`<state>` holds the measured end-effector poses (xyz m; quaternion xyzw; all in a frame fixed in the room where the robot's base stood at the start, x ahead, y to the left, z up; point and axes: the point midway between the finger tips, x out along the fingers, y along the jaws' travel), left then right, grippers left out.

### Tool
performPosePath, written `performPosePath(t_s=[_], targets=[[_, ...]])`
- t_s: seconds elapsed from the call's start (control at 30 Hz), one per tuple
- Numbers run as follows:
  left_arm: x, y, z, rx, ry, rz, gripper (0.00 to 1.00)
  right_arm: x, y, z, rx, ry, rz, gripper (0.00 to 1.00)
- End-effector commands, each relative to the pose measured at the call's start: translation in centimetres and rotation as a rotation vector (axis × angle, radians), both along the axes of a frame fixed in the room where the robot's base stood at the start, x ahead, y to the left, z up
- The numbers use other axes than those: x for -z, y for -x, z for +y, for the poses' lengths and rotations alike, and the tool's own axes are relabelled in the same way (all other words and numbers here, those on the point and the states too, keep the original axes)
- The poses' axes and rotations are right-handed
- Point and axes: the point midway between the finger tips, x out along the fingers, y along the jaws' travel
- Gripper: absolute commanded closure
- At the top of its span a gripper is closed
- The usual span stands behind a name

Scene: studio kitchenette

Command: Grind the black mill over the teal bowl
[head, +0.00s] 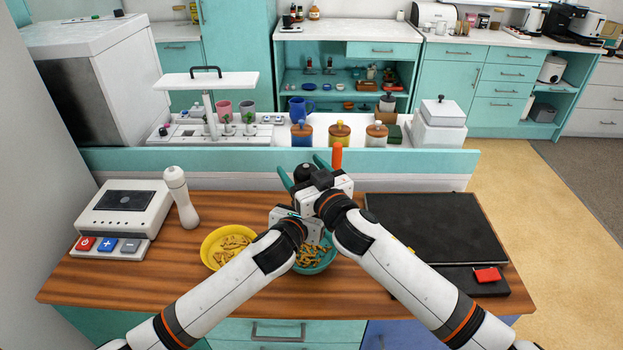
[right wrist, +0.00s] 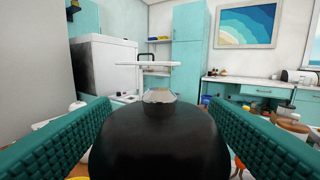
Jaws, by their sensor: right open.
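The black mill (head: 302,172) stands in the middle, mostly hidden behind my grippers; its dark rounded top shows. My right gripper (head: 301,167) is open, with a finger on either side of the mill's top and gaps visible. My left gripper (head: 297,222) is lower, in front of the mill; its fingers are hidden, so its hold cannot be seen. The teal bowl (head: 326,264) holds pasta-like pieces and is partly covered by my arms.
A yellow bowl (head: 208,245) with similar food is left of the teal bowl. A white mill (head: 179,198) and a scale-like device (head: 125,207) stand further left. A black board (head: 435,225) lies right. An orange upright piece (head: 337,156) is beside the right gripper. A teal ledge (head: 420,164) runs behind.

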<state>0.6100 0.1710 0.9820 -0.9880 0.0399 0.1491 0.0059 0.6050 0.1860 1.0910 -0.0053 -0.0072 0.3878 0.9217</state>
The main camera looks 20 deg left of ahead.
Motion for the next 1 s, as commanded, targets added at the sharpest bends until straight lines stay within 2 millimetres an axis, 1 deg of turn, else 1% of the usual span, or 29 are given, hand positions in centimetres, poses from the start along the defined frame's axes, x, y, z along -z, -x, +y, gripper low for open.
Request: performPosePath(t_s=[0.17, 0.4, 0.6, 0.8, 1.0], targets=[[-0.1, 0.0, 0.0, 0.0, 0.0, -0.003, 0.95, 0.1, 1.5, -1.7, 0.001, 0.001, 0.001, 0.3], [-0.1, 0.0, 0.0, 0.0, 0.0, -0.003, 0.95, 0.2, 5.0, -5.2, 0.0, -0.001, 0.002, 0.3], [-0.1, 0.0, 0.0, 0.0, 0.0, -0.003, 0.95, 0.2, 7.2, -7.5, 0.001, -0.001, 0.002, 0.3], [-0.1, 0.0, 0.0, 0.0, 0.0, -0.003, 0.95, 0.1, 8.1, -8.3, 0.0, 0.0, 0.0, 0.3], [-0.1, 0.0, 0.0, -0.001, 0.0, -0.002, 0.95, 0.1, 8.2, -8.4, 0.0, 0.0, 0.0, 0.3]])
